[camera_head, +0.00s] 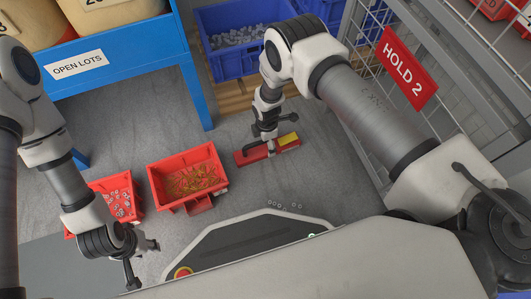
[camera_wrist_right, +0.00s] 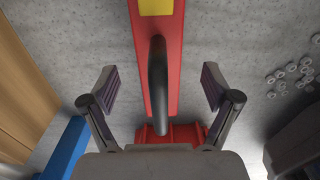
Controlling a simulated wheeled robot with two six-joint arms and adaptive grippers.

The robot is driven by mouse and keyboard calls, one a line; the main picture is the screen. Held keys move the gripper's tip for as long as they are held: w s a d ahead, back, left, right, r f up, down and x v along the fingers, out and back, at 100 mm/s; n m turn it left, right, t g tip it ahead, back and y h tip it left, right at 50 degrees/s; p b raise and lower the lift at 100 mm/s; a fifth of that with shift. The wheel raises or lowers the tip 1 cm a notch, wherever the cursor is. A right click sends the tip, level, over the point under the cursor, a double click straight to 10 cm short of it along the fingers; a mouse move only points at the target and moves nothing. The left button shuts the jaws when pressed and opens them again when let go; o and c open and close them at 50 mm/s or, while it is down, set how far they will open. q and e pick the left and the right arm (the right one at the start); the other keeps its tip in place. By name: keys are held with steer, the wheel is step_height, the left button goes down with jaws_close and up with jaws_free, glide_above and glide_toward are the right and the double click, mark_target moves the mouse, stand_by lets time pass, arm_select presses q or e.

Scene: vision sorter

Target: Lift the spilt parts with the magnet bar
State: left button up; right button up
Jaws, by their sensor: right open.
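The magnet bar (camera_head: 246,157) is a red bar with a yellow patch, lying on the grey floor; it also shows in the right wrist view (camera_wrist_right: 180,50). Its black handle (camera_wrist_right: 158,85) stands between the fingers of my right gripper (camera_wrist_right: 159,88). The fingers are open, with a gap on both sides of the handle. In the head view my right gripper (camera_head: 267,135) is over the bar and partly hides it. The spilt parts (camera_head: 285,205) are several small grey rings on the floor, also in the right wrist view (camera_wrist_right: 291,76). My left gripper (camera_head: 142,262) is open and empty at lower left.
A red bin (camera_head: 157,181) of orange-brown parts stands left of the bar, beside another red bin (camera_head: 136,196) of pale parts. A blue crate (camera_head: 235,65) sits on a wooden pallet (camera_head: 232,98) behind. A wire cage with a HOLD 2 sign (camera_head: 407,68) stands at right.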

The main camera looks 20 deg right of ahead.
mark_target(266, 148)
step_height(266, 148, down, 5)
steer(key=b, duration=0.4)
steer(key=shift+w+a+f, duration=0.15)
steer(key=shift+r, duration=0.2)
jaws_close()
steer(key=shift+r, duration=0.1)
